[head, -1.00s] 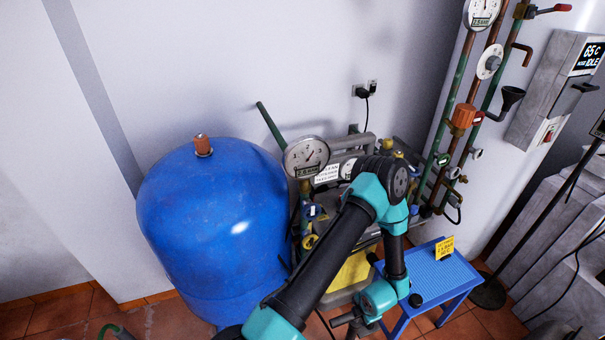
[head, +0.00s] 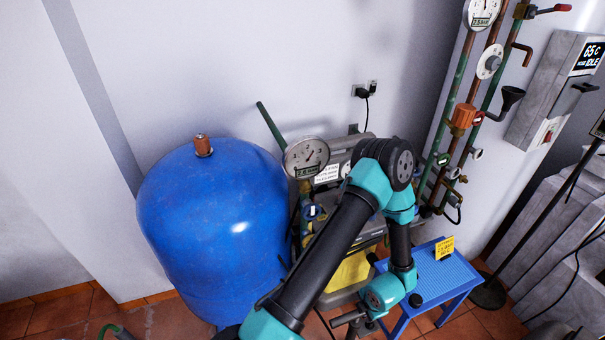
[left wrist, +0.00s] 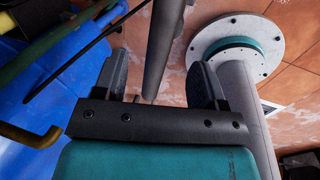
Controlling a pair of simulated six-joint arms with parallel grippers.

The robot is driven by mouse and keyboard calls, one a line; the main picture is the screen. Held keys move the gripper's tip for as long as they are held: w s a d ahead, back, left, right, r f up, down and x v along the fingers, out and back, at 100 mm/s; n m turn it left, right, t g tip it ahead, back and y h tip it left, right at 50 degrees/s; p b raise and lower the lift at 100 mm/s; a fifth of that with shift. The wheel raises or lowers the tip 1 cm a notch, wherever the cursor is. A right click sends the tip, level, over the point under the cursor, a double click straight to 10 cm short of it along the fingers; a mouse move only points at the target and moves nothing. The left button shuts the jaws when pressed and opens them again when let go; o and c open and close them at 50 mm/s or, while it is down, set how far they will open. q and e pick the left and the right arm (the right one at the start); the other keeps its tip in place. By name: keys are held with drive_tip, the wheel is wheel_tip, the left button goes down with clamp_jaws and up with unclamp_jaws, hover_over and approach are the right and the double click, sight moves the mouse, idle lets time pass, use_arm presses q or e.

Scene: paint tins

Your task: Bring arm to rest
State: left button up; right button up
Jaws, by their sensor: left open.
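My left arm, black with teal joints, comes in from the bottom of the head view, bends at a raised elbow and hangs down to a wrist beside the blue stool (head: 445,280). The fingers cannot be made out clearly in that view. In the left wrist view my left gripper (left wrist: 158,76) is open, with its two dark fingers apart and nothing held between them. A dark bar crosses behind the gap between the fingers. My right gripper is in neither view.
A large blue tank (head: 215,230) stands left of the arm. Behind the arm is machinery with a pressure gauge (head: 306,156). Pipes (head: 455,100) and a grey control box (head: 553,90) are at the right. A yellow card (head: 444,248) stands on the stool. The tiled floor (left wrist: 292,90) shows below.

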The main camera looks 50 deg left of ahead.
use_arm(q)
drive_tip(key=shift+d+r, duration=0.1)
drive_tip(key=shift+r, duration=0.4)
drive_tip(key=shift+s, duration=0.1)
drive_tip(key=m, duration=0.4)
drive_tip(key=s+m+h, duration=0.1)
drive_tip(key=m, duration=0.1)
drive_tip(key=shift+a+r+t, duration=0.2)
drive_tip(key=shift+a+t, duration=0.1)
drive_tip(key=shift+t, duration=0.1)
drive_tip(key=s+d+r+m+h, duration=0.1)
drive_tip(key=s+m+h, duration=0.1)
drive_tip(key=m, duration=1)
drive_tip(key=s+d+r+m+h, duration=0.2)
drive_tip(key=s+m+h, duration=0.1)
drive_tip(key=m, duration=0.9)
drive_tip(key=shift+s+m+g, duration=0.4)
drive_tip(key=shift+s, duration=0.15)
